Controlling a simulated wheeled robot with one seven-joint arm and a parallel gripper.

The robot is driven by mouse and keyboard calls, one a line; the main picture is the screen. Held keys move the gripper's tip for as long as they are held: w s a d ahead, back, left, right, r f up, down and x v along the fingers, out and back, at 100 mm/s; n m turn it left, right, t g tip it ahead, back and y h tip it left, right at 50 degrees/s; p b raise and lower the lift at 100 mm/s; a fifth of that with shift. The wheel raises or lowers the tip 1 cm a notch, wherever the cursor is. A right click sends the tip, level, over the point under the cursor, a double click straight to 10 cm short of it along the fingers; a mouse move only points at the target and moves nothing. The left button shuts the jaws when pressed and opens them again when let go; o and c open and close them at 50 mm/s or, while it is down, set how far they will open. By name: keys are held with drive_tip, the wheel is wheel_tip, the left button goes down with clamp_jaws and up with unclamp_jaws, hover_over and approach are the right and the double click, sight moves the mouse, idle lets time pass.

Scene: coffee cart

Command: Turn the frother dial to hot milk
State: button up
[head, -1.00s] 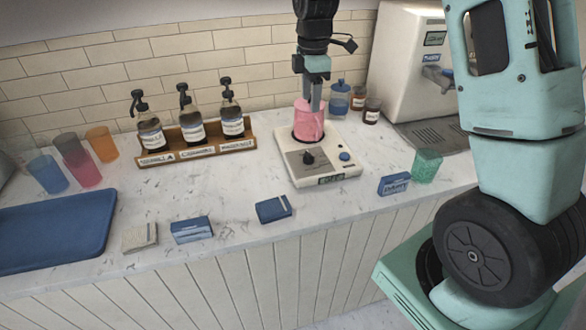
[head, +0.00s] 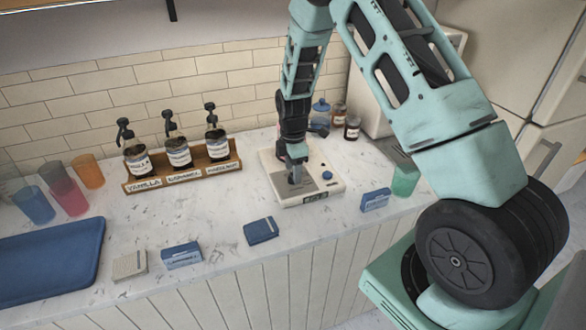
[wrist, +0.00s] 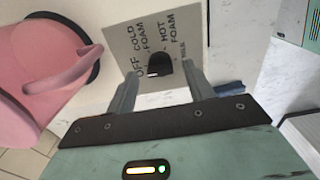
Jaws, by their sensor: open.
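The white frother (head: 297,198) stands on the counter, with a blue button at its right. In the wrist view its grey dial plate (wrist: 118,38) reads OFF, COLD FOAM and HOT FOAM; a further label at the right is partly hidden. The black dial knob (wrist: 161,64) has a small light mark near its lower edge; I cannot tell which label it indicates. My gripper (wrist: 160,78) is open, one finger on each side of the knob. In the head view my gripper (head: 296,178) hides the dial. The pink pitcher (wrist: 35,75) shows beside the plate.
A syrup rack (head: 180,174) with pump bottles stands left of the frother. Jars (head: 352,127) stand behind to the right, and a green cup (head: 404,182) at right.

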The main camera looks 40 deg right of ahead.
drive_tip(key=shift+f, duration=0.75)
drive_tip(key=c, duration=1)
